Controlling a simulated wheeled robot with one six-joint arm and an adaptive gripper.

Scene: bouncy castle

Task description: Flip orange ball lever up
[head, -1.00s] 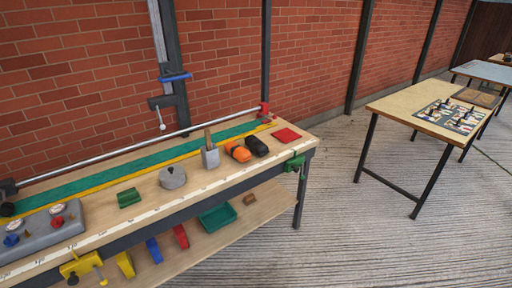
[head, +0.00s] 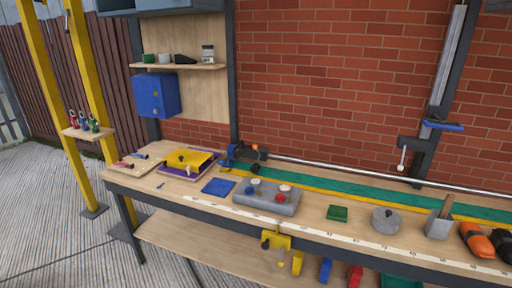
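I cannot make out an orange ball lever for certain in the head view. A grey block (head: 262,205) on the workbench carries a blue knob (head: 250,190), a red knob (head: 280,198) and two pale round dials. A hanging bracket (head: 413,145) on the dark post at the right has a thin lever with a pale ball end (head: 401,168) pointing down. An orange object (head: 475,240) lies at the bench's right end, and it does not look like a lever. My gripper is not in view.
The long workbench (head: 180,205) stands against the brick wall, with a lower shelf. On it are a yellow case (head: 190,160), a blue mat (head: 218,187), a green block (head: 337,213) and a grey weight (head: 385,220). A yellow frame (head: 50,100) stands left. Concrete floor at front left is clear.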

